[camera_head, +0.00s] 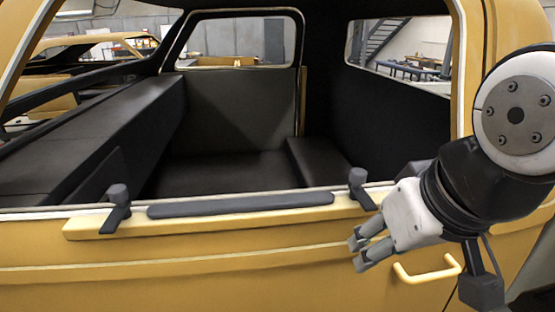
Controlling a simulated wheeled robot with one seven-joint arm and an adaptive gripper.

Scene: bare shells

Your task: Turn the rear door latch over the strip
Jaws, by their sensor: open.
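A dark grey strip (240,204) lies along the yellow ledge below the door's window opening. One dark latch (117,208) stands off the strip's left end, with a round knob on top and its arm pointing down across the ledge. A similar latch (359,188) stands off the right end, its arm pointing down and slightly right. Neither latch arm lies over the strip. My gripper (364,252) is open and empty, just below and right of the right latch, in front of the door panel. It appears apart from the latch.
A yellow door handle (428,270) sits right of and below my gripper. The space in front of the ledge between the latches is free. Other car shells stand behind.

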